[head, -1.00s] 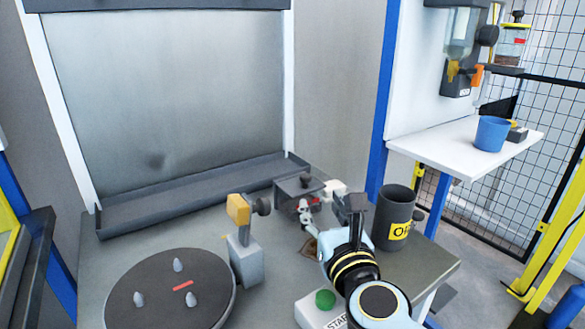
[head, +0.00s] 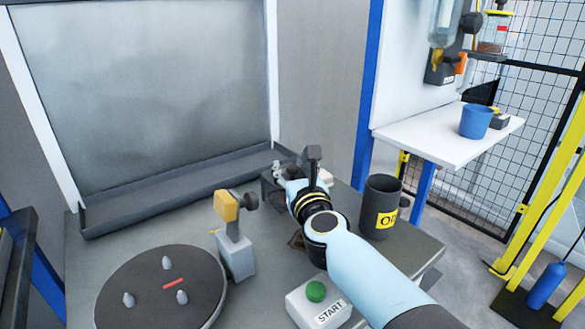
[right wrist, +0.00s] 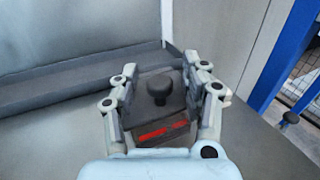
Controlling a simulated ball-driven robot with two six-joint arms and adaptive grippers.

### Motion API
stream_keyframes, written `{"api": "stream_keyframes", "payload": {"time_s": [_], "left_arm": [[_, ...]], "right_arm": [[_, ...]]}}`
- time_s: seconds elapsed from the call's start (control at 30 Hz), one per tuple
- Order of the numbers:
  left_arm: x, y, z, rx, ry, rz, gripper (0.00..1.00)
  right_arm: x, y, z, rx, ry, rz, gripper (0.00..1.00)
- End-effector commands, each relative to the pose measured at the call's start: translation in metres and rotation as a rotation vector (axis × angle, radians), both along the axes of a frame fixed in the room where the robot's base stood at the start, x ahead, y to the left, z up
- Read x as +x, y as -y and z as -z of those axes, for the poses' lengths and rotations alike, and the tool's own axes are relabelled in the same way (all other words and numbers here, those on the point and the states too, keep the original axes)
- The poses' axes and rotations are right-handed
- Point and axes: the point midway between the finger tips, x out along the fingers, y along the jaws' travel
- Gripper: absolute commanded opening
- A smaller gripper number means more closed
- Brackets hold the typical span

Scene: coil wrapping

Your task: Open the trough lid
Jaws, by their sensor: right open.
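A dark box with a flat lid (right wrist: 180,103) and a round black knob (right wrist: 159,91) on top shows in the right wrist view. Red lettering, too blurred to read, marks its front. My right gripper (right wrist: 165,78) is open, with one finger on each side of the lid and the knob between them; I cannot tell whether they touch. In the head view the box (head: 268,188) is mostly hidden behind my right gripper (head: 284,173) and arm. The lid looks closed. My left gripper is not in view.
A long dark ledge (head: 170,186) runs along the back panel. A round plate (head: 150,290) with pegs, a grey post with a yellow head (head: 227,205), a START button box (head: 318,303) and a dark cup (head: 381,207) stand on the table.

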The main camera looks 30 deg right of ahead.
Motion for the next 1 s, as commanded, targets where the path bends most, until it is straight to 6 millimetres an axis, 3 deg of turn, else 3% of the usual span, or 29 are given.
{"api": "stream_keyframes", "payload": {"time_s": [0.2, 0.53, 1.0], "left_arm": [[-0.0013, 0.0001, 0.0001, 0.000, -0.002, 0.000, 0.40], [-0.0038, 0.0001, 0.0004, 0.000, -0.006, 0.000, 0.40], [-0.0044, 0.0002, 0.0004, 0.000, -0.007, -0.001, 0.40]], "right_arm": [[-0.0001, 0.0000, 0.0001, 0.000, 0.000, 0.000, 0.43], [-0.0003, -0.0002, 0.0001, 0.000, 0.000, 0.000, 0.00], [-0.0009, -0.0003, 0.0012, 0.000, -0.002, 0.000, 0.00]]}}
